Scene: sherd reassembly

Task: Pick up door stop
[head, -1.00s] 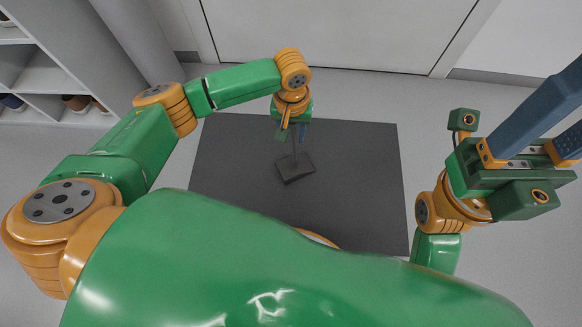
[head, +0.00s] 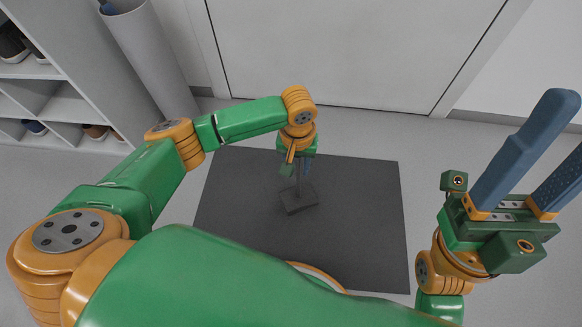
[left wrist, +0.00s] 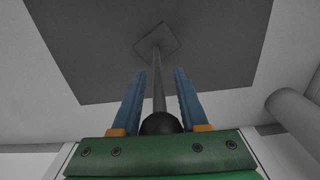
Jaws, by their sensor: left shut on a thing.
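The door stop is a dark grey square base plate (head: 298,198) with a thin upright rod. In the left wrist view, the rod (left wrist: 158,80) runs from the base to a black ball (left wrist: 160,124) close to my palm. My left gripper (head: 300,168) points down above the base and is shut on the door stop's rod, between its blue fingers. Gripper and wrist hide the top of the rod in the head view. I cannot tell whether the base touches the mat. My right gripper (head: 562,125) is open and empty at the right, pointing up.
A dark grey mat (head: 350,235) lies on the light floor beneath the door stop, otherwise bare. A white door (head: 360,55) stands behind it. A shoe rack (head: 55,75) and a grey cylindrical bin (head: 150,55) stand at the upper left.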

